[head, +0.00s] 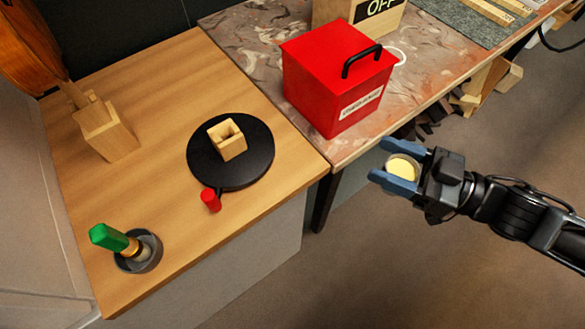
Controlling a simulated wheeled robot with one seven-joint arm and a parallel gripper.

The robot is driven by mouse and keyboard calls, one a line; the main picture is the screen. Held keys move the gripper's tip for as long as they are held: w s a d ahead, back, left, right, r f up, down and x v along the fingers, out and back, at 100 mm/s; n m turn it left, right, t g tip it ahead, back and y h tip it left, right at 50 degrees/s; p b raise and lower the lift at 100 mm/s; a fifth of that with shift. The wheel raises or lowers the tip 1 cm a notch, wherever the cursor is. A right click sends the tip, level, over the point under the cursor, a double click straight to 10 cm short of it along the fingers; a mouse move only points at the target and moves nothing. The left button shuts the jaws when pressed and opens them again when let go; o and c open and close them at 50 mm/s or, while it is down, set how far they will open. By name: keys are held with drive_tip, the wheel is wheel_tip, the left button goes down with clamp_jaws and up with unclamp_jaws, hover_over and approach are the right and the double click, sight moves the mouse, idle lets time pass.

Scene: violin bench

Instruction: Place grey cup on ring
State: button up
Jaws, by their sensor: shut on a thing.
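A dark grey cup (149,252) stands near the front left corner of the wooden bench, with a green-handled tool (110,238) leaning in it. A thin white ring (401,54) shows partly on the marbled table, just right of the red box, which hides part of it. My gripper (394,173) is shut on a small round thing with a cream top (404,168), held between its blue fingers. It is right of the wooden bench and in front of the marbled table, over the floor. The fingers hide much of the held thing's side.
A red box (325,85) with a black handle stands by the ring. A black disc (258,165) with a red-ended handle carries a hollow wooden block (232,149). Another block (110,138) stands by a violin. The wooden bench's front middle is clear.

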drive_tip(key=w+a+r+n+g+y, duration=0.1)
drive_tip(key=a+r+n+g, duration=0.2)
drive_tip(key=a+r+g, duration=0.2)
wheel_tip(320, 180, up, 3)
drive_tip(key=shift+a+r+y, duration=0.1)
drive_tip(key=shift+a+y, duration=0.3)
drive_tip(key=shift+a, duration=0.75)
drive_tip(key=w+a+f, duration=0.1)
drive_tip(key=a+f, duration=0.1)
drive_tip(key=a, duration=0.1)
drive_tip(key=w+a+f, duration=0.1)
drive_tip(key=a+f, duration=0.1)
drive_tip(key=a, duration=0.2)
drive_tip(key=w+a+f, duration=0.1)
drive_tip(key=a+f, duration=0.2)
drive_tip(key=a, duration=0.1)
drive_tip(key=shift+s+a+f, duration=0.1)
drive_tip(key=shift+a+f, duration=0.05)
drive_tip(key=shift+f, duration=1.75)
drive_tip(key=o, duration=1.3)
drive_tip(key=shift+c, duration=0.2)
drive_tip(key=shift+f, duration=0.1)
